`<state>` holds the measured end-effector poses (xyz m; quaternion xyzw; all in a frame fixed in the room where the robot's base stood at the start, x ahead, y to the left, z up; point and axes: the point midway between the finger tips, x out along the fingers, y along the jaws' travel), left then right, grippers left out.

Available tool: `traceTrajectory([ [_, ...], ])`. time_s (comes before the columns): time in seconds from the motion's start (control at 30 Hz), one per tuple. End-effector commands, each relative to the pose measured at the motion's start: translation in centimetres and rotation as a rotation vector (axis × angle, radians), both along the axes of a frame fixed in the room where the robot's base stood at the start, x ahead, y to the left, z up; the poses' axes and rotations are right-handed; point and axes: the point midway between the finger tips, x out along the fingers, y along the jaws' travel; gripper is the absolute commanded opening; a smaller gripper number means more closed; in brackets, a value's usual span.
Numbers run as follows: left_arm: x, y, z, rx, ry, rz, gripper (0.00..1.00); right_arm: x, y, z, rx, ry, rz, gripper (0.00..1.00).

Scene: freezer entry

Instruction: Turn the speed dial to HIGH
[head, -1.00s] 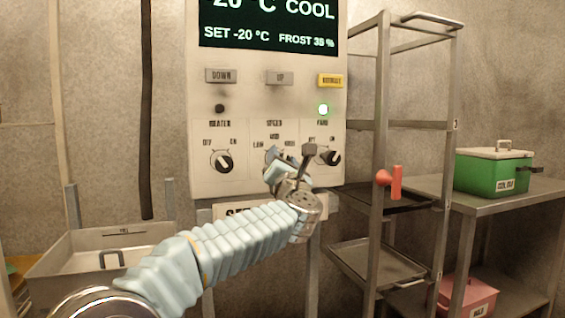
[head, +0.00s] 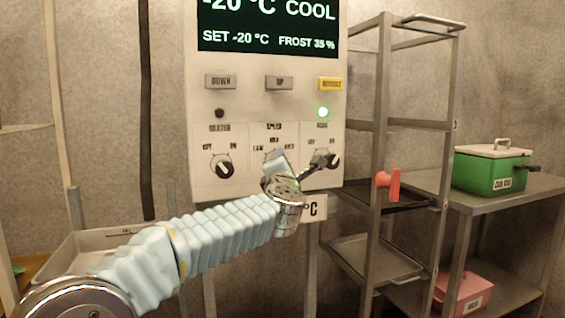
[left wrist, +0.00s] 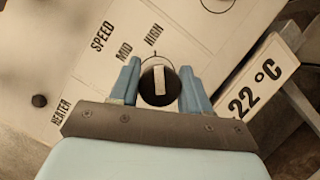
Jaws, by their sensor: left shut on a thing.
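The speed dial (left wrist: 160,88) is a dark round knob with a pale pointer bar, seen between my blue fingers in the left wrist view. The bar's upper end points toward the tick below the HIGH label (left wrist: 153,35). The MID label (left wrist: 124,50) is to its left. My left gripper (head: 275,156) is shut on the dial, with one finger on each side. In the head view the gripper hides the dial, which is on the control panel (head: 207,135). My right gripper is in neither view.
The heater dial (head: 222,167) and fans dial (head: 330,160) flank the gripper closely. Buttons and a lit green lamp (head: 323,112) are above. A metal rack (head: 384,120) and a table with a green box (head: 490,174) stand right. A metal bin (head: 90,245) is at left.

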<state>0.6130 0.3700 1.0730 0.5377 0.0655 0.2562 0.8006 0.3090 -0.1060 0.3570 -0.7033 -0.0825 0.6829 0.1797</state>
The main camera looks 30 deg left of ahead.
Motion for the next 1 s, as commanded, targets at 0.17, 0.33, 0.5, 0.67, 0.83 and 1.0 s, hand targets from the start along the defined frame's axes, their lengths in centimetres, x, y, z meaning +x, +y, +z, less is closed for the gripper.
traceTrajectory([
  [0.17,0.0,-0.1,0.1,0.006,0.003,-0.003,0.16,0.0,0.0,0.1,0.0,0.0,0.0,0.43],
  [0.33,0.0,-0.2,0.1,0.005,0.002,-0.003,0.16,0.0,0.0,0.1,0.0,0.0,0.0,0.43],
  [0.5,0.0,-0.1,0.1,0.004,0.002,-0.002,0.64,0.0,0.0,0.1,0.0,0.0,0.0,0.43],
  [0.67,0.0,-0.1,0.1,0.004,0.002,-0.002,0.69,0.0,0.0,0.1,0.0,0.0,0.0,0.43],
  [0.83,-0.1,-0.1,0.0,0.003,0.003,-0.001,0.69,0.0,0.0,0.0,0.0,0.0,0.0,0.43],
  [1.0,-1.8,-1.0,-0.5,0.002,0.002,-0.002,0.69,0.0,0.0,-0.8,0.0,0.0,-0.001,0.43],
])
